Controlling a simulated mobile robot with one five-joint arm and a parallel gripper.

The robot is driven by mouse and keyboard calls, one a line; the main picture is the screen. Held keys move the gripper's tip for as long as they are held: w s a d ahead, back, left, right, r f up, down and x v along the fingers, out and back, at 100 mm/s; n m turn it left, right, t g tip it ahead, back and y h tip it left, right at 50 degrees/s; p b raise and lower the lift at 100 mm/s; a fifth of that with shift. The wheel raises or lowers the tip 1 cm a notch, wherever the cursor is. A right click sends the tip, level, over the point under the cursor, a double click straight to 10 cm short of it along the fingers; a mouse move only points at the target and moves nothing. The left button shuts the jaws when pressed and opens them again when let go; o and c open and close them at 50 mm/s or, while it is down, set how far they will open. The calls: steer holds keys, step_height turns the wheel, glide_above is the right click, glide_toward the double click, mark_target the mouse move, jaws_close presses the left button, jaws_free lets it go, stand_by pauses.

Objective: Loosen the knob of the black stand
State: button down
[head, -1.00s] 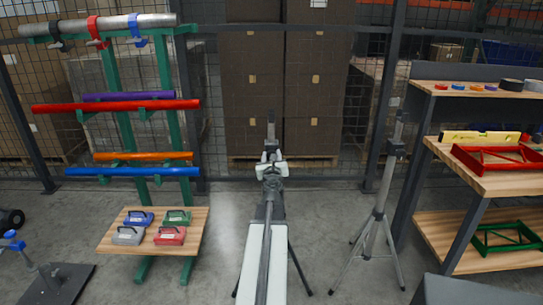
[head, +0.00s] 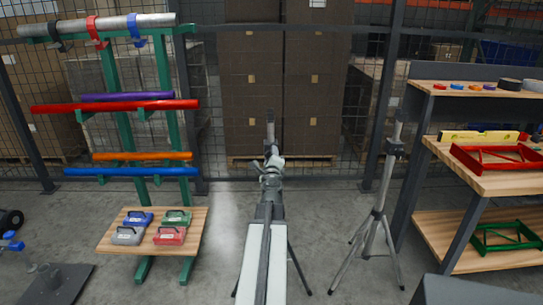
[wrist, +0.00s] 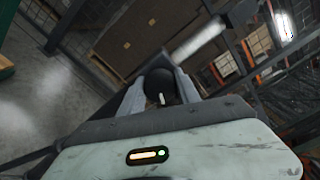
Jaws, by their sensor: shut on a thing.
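The black stand is mostly hidden behind my arm in the head view; its dark leg (head: 299,270) shows to the right of my arm and its upper post (head: 270,128) rises above my gripper (head: 270,168). In the wrist view a round black knob (wrist: 160,80) with a small white mark sits between the two fingers of my gripper (wrist: 158,92). The fingers are shut on the knob from both sides. A pale tube (wrist: 200,40) runs off to the upper right behind it. The wrist view is strongly tilted.
A grey tripod stand (head: 375,225) is to the right, before a workbench (head: 490,180) with red and green frames. To the left, a green rack (head: 165,70) holds coloured tubes above a wooden shelf (head: 150,245). A mesh fence is behind.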

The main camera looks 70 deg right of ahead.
steer(key=n, duration=0.4)
steer(key=shift+w+a+n, duration=0.15)
steer(key=shift+w+n, duration=0.15)
steer(key=shift+n, duration=0.1)
steer(key=n, duration=1.4)
steer(key=shift+n, duration=0.4)
steer(key=c, duration=0.9)
jaws_free()
steer(key=shift+w, duration=0.1)
steer(key=shift+o, duration=0.2)
